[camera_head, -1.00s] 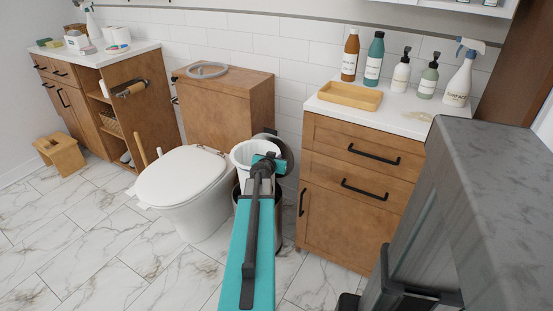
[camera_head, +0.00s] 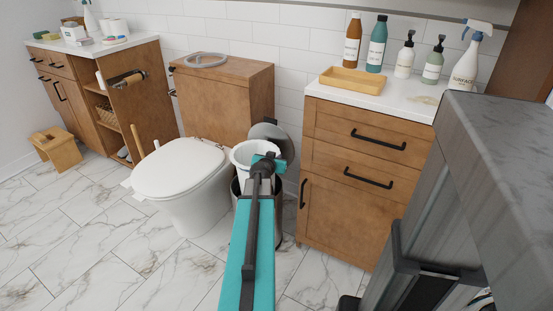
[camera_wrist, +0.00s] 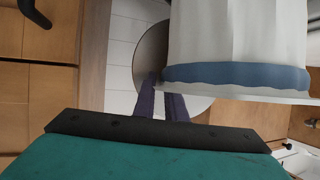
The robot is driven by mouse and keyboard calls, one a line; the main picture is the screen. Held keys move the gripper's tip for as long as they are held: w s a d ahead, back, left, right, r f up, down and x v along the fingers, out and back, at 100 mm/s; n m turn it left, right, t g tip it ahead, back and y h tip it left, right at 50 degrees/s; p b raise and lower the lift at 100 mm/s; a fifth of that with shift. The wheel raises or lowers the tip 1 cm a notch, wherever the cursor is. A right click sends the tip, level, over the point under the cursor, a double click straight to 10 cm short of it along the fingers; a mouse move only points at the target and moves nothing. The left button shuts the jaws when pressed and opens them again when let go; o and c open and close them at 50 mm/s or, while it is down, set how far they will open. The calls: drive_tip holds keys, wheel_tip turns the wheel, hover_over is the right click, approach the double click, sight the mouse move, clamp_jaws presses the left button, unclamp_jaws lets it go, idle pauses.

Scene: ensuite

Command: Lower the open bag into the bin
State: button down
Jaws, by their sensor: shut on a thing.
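The open white bag (camera_head: 243,155) is above the mouth of the bin (camera_head: 236,200), in front of its raised round lid (camera_head: 268,132). My gripper (camera_head: 268,163) is at the bag's right side, and my arm hides much of the bin. In the wrist view the bag (camera_wrist: 235,35) fills the upper right, with a blue band near its rim. My gripper's dark fingers (camera_wrist: 172,105) are shut at the bag's rim; the exact contact is hard to see. Whether the bag's bottom is inside the bin is hidden. The lid also shows in the wrist view (camera_wrist: 148,62).
The toilet (camera_head: 180,175) stands close left of the bin. A wooden drawer cabinet (camera_head: 345,205) stands close right, with bottles and a wooden tray (camera_head: 351,77) on top. The marble floor (camera_head: 100,240) is clear at front left.

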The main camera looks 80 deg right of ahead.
drive_tip(key=shift+f+b, duration=1.4)
drive_tip(key=shift+f, duration=0.05)
drive_tip(key=shift+w+a+b, duration=0.15)
drive_tip(key=shift+w+b, duration=0.05)
drive_tip(key=shift+b, duration=0.65)
idle(0.8)
idle(0.5)
drive_tip(key=shift+c, duration=0.8)
unclamp_jaws()
drive_tip(key=shift+r, duration=0.1)
idle(0.6)
drive_tip(key=shift+r+p, duration=2.3)
drive_tip(key=shift+r, duration=1.6)
